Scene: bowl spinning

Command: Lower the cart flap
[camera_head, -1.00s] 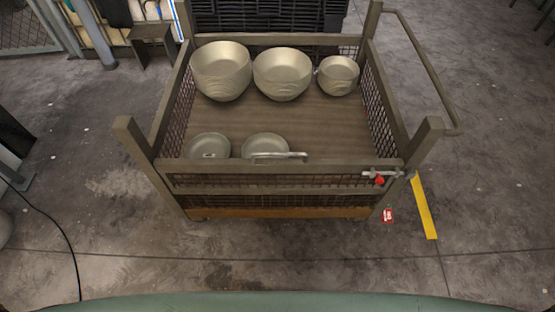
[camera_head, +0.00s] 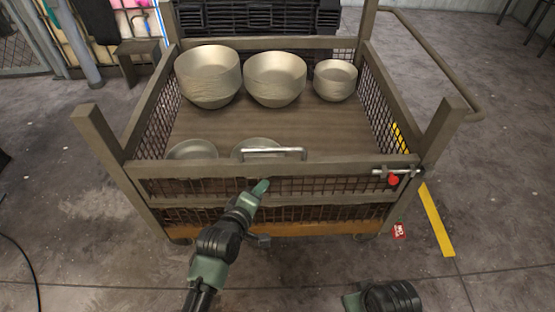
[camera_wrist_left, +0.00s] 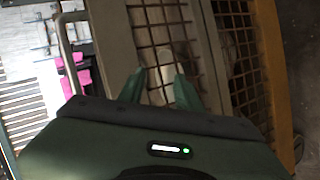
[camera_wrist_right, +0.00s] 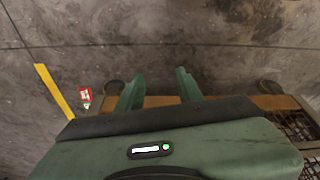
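The cart (camera_head: 370,208) stands ahead of me, with its front flap (camera_head: 290,187) upright and closed. The flap is a brown frame with dark mesh; a silver handle (camera_head: 273,150) sits on its top bar. A latch with a red knob (camera_head: 393,180) is at the flap's right end. My left gripper (camera_head: 261,187) is in front of the flap, below the handle. In the left wrist view its green fingers (camera_wrist_left: 158,85) are apart with nothing between them, facing the mesh. My right gripper (camera_wrist_right: 158,82) is open and empty, low in front of the cart; its arm shows at the bottom right.
Stacks of bowls (camera_head: 208,80) stand at the back of the cart, and two smaller bowls (camera_head: 192,150) sit just behind the flap. A yellow floor strip (camera_head: 436,220) and a red label (camera_head: 399,231) lie at the right. The floor before the cart is clear.

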